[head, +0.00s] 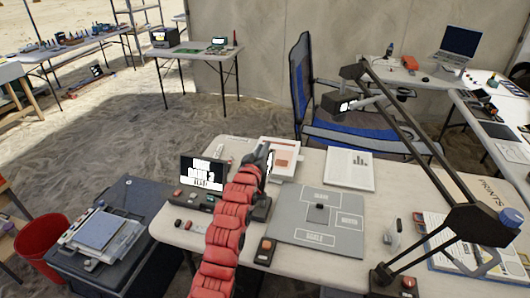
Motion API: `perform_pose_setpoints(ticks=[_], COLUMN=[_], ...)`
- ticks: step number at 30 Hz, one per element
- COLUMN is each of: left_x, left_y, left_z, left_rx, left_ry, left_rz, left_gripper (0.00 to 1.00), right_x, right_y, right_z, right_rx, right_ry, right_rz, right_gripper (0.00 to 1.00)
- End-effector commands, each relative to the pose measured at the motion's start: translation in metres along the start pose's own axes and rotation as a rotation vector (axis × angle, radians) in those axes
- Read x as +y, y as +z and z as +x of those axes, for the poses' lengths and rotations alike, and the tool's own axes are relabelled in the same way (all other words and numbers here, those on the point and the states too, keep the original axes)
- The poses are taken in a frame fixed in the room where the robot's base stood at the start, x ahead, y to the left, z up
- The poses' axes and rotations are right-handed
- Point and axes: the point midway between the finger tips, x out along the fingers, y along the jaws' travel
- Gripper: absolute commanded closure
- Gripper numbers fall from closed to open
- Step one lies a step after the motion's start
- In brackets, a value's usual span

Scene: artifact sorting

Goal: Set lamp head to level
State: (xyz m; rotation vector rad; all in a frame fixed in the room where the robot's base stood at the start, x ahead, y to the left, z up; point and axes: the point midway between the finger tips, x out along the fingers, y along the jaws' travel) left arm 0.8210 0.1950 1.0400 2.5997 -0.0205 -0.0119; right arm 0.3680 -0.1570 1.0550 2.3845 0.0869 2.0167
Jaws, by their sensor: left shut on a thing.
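The lamp has a dark two-bar arm that rises from a base (398,281) at the table's front right, through a large joint (474,226), up to the left. Its dark lamp head (335,103) hangs at the upper end, above the blue chair in the picture, with a pale bar beside it. The head looks slightly tilted; its exact angle is hard to tell. My left gripper (262,155), on the red arm, is over the table, left of and below the lamp head, apart from it. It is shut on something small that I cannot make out. My right gripper is not in view.
A blue chair (345,140) stands behind. A red bin (41,235) is at left.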

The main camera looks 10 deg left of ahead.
Motion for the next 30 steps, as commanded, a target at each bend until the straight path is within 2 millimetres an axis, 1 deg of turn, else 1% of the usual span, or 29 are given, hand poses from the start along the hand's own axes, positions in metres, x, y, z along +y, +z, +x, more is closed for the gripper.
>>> perform_pose_setpoints(ticks=[13, 14, 15, 17, 18, 26, 30], left_x=[-0.002, -0.002, -0.002, -0.0019, -0.0018, -0.0016, -0.0024], left_y=[0.0015, 0.0015, 0.0015, 0.0014, 0.0011, 0.0006, 0.0017], left_z=[-0.0001, -0.0001, -0.0001, -0.0001, 0.0, -0.0002, -0.0051], left_rx=[-0.005, -0.005, -0.005, -0.004, -0.004, -0.003, -0.004], left_ry=[-0.003, -0.003, -0.002, -0.002, -0.002, -0.002, -0.002], left_rz=[-0.014, -0.014, -0.014, -0.013, -0.013, -0.013, -0.012], left_gripper=[1.0, 0.77, 0.7, 0.59, 0.55, 0.55, 0.55], right_x=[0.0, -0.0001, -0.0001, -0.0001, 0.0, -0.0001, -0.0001], right_y=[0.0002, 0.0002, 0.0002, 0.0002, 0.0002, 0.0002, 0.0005], right_z=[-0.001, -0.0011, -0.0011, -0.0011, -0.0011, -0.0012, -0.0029], right_rx=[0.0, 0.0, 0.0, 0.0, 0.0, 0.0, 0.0], right_ry=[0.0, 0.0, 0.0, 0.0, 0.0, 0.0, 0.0], right_rz=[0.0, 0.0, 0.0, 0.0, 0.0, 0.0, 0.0], right_gripper=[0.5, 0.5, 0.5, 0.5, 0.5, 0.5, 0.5])
